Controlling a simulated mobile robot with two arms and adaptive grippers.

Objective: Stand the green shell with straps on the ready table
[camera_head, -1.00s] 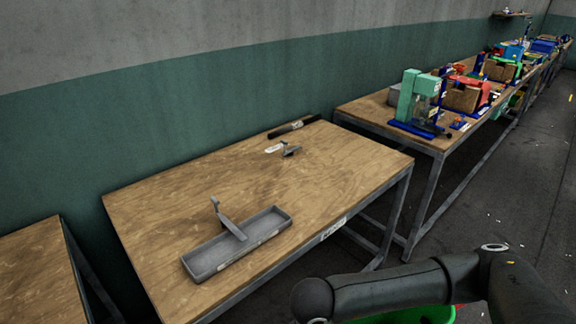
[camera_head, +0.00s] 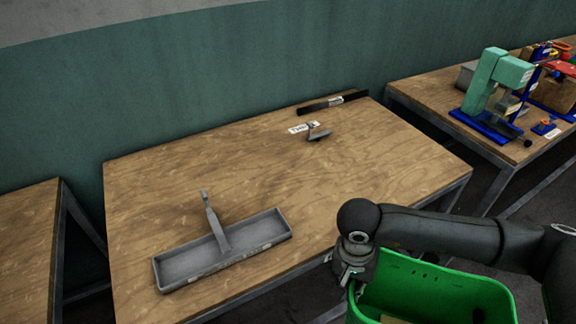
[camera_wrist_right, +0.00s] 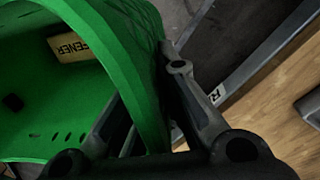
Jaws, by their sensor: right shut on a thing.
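The green shell (camera_head: 435,292) hangs at the lower right of the head view, in front of the table's right end. My right gripper (camera_head: 352,282) is shut on its wall. In the right wrist view the fingers (camera_wrist_right: 147,88) pinch the wall of the green shell (camera_wrist_right: 85,28) from both sides. A label with partly readable letters shows inside it; I cannot make out straps. The wooden table (camera_head: 300,215) lies left of and behind the shell; its edge carries a tag beginning with R (camera_wrist_right: 217,94) in the wrist view. My left gripper is out of view.
A small grey bracket (camera_head: 318,134) and a black bar (camera_head: 333,102) lie at the back. The table's middle and right are clear. A green press (camera_head: 497,82) stands on another table.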

